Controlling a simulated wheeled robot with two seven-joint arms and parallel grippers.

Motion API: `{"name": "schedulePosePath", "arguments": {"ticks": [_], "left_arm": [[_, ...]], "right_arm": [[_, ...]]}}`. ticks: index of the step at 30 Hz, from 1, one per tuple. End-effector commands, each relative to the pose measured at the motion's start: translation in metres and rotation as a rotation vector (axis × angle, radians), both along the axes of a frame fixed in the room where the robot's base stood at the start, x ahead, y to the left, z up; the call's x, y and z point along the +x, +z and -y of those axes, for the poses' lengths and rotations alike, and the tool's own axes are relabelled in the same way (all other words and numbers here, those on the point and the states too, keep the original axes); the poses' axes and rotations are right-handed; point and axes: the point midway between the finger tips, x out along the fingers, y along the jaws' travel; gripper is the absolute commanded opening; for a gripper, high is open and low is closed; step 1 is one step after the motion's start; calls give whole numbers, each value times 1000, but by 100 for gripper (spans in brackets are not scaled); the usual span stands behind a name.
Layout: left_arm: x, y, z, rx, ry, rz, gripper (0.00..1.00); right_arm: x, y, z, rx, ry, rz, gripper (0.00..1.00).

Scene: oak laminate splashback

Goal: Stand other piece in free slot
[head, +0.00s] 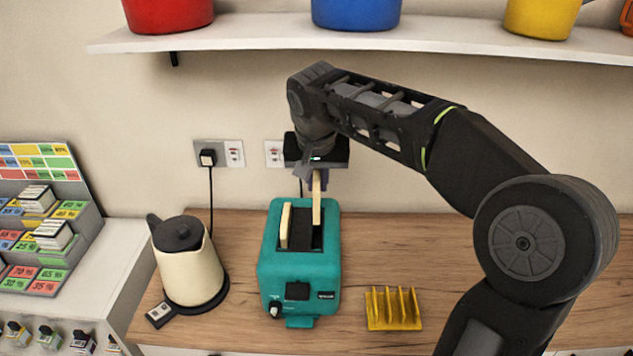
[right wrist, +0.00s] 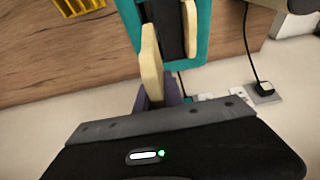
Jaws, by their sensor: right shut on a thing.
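A teal toaster (head: 300,270) stands on the wooden counter; it also shows in the right wrist view (right wrist: 203,30). One slice of bread (head: 285,226) stands in its left slot in the head view and shows in the wrist view (right wrist: 190,28). My right gripper (head: 317,178) is above the toaster's right slot, shut on the other slice of bread (head: 316,200), which is upright. In the wrist view this slice (right wrist: 151,62) rises from between the fingers. Its lower end is at the right slot; I cannot tell how deep it sits. My left gripper is not in view.
A cream kettle (head: 187,265) stands left of the toaster, and a yellow rack (head: 393,308) lies to its right. A white shelf (head: 270,36) with coloured pots hangs above. Sockets (head: 219,153) with plugged cables are on the wall behind. The counter at right is partly clear.

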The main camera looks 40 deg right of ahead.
Motion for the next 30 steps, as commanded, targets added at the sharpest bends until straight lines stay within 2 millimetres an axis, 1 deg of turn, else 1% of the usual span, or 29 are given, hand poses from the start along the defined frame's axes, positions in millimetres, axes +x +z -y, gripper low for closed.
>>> {"name": "schedulePosePath", "arguments": {"ticks": [5,8,21,25,30], "left_arm": [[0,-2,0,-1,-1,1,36],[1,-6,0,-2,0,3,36],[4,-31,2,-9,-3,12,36],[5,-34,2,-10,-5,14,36],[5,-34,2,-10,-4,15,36]], "right_arm": [[0,-1,0,0,0,0,0],[0,-6,0,0,1,0,0],[0,-39,0,0,1,0,0],[0,-43,0,0,1,0,0],[0,-43,0,0,1,0,0]]}}
